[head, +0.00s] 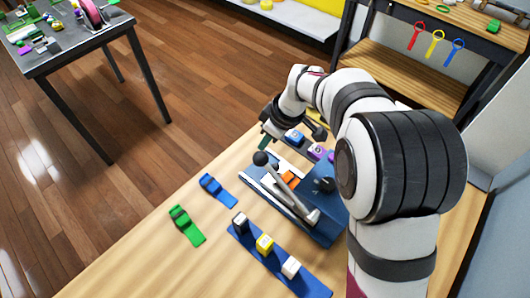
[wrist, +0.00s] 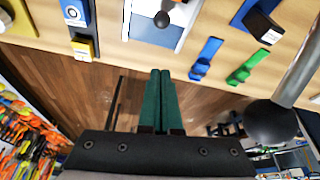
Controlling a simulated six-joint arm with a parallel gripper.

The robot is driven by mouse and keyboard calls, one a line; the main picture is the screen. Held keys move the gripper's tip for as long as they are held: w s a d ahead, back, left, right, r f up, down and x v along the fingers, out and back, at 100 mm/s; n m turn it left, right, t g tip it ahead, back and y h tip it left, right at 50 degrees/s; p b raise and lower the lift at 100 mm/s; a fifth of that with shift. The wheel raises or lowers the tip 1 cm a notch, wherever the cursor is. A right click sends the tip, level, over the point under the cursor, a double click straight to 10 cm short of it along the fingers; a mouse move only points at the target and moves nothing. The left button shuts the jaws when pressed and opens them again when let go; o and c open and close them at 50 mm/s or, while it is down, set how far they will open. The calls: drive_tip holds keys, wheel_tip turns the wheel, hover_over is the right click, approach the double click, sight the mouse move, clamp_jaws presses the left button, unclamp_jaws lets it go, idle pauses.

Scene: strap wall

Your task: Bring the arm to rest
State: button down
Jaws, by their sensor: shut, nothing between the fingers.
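My gripper (wrist: 160,72) has its two dark green fingers together with nothing between them. In the head view my gripper (head: 264,142) hangs over the back left edge of the wooden table (head: 120,262), apart from everything on it. My white and black arm reaches in from the right and hides part of the table.
A blue lever device (head: 300,215) with a black ball knob (head: 261,158) stands close to my gripper. A blue strap (head: 216,190), a green strap (head: 186,225) and a blue rail (head: 308,283) with several blocks lie nearer. The table's left front is clear.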

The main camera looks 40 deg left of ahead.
drive_tip(key=s+d+r+m+h, duration=0.1)
drive_tip(key=d+r+m, duration=0.45)
drive_tip(key=d, duration=0.55)
drive_tip(key=s+d+r+m, duration=0.1)
drive_tip(key=d+r+m, duration=0.5)
drive_tip(key=d, duration=0.6)
drive_tip(key=s+d+f+m+h, duration=0.1)
drive_tip(key=s+d+f+m, duration=0.2)
drive_tip(key=s+d+m, duration=1)
drive_tip(key=shift+s+d+m+t, duration=0.15)
drive_tip(key=shift+s+m+t, duration=0.15)
drive_tip(key=shift+s+m, duration=0.35)
